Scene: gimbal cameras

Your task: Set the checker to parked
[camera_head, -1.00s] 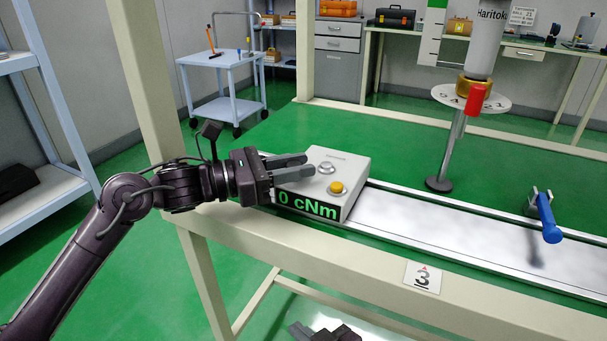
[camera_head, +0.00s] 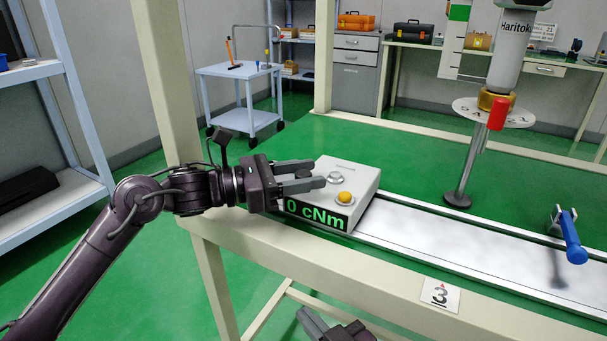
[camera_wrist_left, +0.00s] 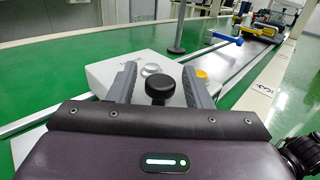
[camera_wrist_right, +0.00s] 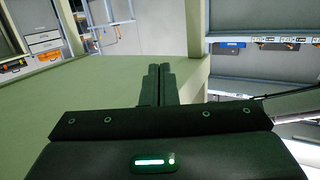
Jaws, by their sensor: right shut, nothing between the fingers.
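The checker (camera_head: 357,178) is a pale box with a green "0 cNm" display, a silver button (camera_head: 335,178) and a yellow button (camera_head: 345,197). It sits at the left end of the white rail bed and also shows in the left wrist view (camera_wrist_left: 105,72). My left gripper (camera_head: 320,174) is open at the checker's left side. In the left wrist view a black round knob (camera_wrist_left: 160,87) lies between its fingers (camera_wrist_left: 160,75); I cannot tell whether they touch it. My right gripper (camera_wrist_right: 160,70) is shut and empty, low in front of the bench.
The rail bed (camera_head: 450,240) runs right to a blue-handled lever (camera_head: 570,238). Behind it stands a post with a marked disc (camera_head: 494,112) and red handle (camera_head: 497,114). A bench upright (camera_head: 160,80) rises behind my left arm. A "3" label (camera_head: 440,295) is on the front beam.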

